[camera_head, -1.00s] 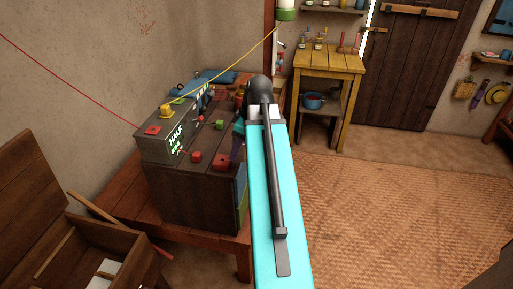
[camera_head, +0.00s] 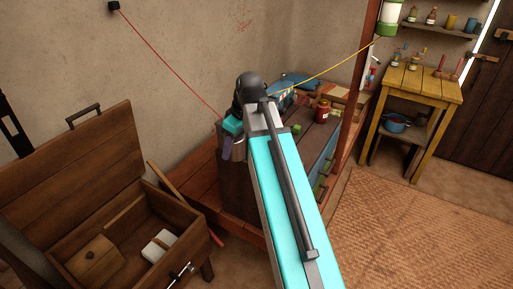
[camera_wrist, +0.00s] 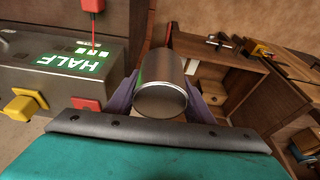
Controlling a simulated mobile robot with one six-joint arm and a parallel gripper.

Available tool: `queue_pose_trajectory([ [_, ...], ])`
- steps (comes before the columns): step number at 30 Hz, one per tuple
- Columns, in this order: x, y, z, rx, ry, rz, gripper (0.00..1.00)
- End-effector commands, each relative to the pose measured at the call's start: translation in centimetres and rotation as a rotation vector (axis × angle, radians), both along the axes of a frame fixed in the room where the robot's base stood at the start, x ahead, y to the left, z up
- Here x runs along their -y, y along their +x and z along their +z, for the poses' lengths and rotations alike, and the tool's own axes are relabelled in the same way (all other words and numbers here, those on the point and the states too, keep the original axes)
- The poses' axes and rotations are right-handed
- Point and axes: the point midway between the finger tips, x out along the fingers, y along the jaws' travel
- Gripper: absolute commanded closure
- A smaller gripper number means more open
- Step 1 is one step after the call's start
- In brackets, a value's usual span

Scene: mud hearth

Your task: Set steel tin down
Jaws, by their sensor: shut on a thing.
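The steel tin (camera_wrist: 160,88) is a plain silvery cylinder in the wrist view, with its round end towards the camera. My gripper (camera_wrist: 165,97) is shut on it, one purple finger on each side. In the head view my gripper (camera_head: 229,147) is partly seen at the far end of my turquoise arm, by the left end of the dark cabinet. The tin cannot be made out there. What lies directly under the tin is hidden in both views.
A box with a lit "HALF" sign (camera_wrist: 75,65) and red and yellow buttons is left of the tin in the wrist view. An open wooden chest (camera_head: 110,235) stands at the left. A bare plank bench (camera_head: 195,185) lies between it and the cabinet. A red wire (camera_head: 165,62) runs close by.

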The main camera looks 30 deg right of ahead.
Motion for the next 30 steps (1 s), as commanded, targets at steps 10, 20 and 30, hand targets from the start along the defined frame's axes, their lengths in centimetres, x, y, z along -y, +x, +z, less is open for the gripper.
queue_pose_trajectory([
  [10,-8.4,3.3,1.7,0.000,-0.002,-0.156,0.79],
  [20,-10.6,4.8,2.6,0.007,0.000,-0.458,0.79],
  [30,-10.3,5.1,2.8,0.012,0.002,-0.590,0.79],
])
